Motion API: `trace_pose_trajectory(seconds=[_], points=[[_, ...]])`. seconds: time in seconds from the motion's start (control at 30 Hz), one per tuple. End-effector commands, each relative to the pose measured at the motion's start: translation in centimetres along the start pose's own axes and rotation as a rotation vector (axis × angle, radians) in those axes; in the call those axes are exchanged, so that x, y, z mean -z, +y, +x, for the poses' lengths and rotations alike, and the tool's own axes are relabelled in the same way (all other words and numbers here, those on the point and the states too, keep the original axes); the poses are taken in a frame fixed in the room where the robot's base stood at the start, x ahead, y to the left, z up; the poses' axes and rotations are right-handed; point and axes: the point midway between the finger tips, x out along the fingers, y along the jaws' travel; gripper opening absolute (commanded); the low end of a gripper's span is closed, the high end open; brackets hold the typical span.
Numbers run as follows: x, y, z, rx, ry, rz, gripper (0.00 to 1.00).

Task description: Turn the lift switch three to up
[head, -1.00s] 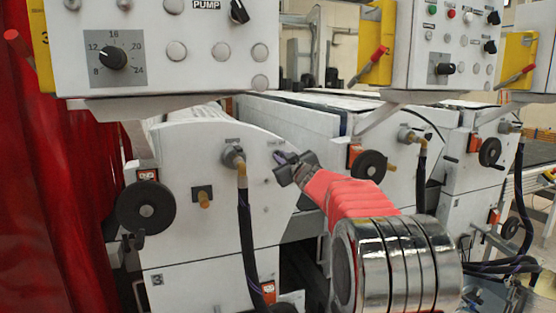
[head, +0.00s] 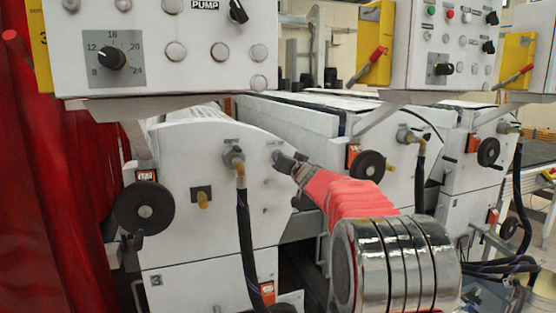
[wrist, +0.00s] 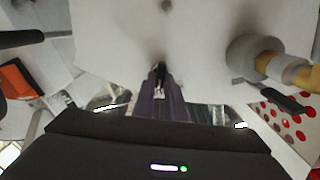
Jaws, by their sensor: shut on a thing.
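The white machine side panel (head: 255,215) has a small label near the top right edge of its face. My gripper (head: 277,157) is against the panel just below that label. In the wrist view my gripper (wrist: 160,92) points straight at the panel (wrist: 105,25), its two dark fingers close together on a small dark and silver lift switch (wrist: 158,74). The fingers hide most of the switch, so I cannot tell its position.
Left of my gripper, a pipe fitting with a black hose (head: 245,225) runs down the panel. Further left are a brass knob (head: 203,200) and a black handwheel (head: 145,208). A control box (head: 150,45) overhangs above. Another handwheel (head: 371,165) is at the right.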

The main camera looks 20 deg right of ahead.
Motion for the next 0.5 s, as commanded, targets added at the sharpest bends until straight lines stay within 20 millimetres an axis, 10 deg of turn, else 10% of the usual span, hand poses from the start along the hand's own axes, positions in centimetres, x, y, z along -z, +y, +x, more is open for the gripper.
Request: trace_pose_trajectory(seconds=[0.5], points=[[-0.62, 0.15, 0.12, -0.002, -0.009, 0.112, 0.00]])
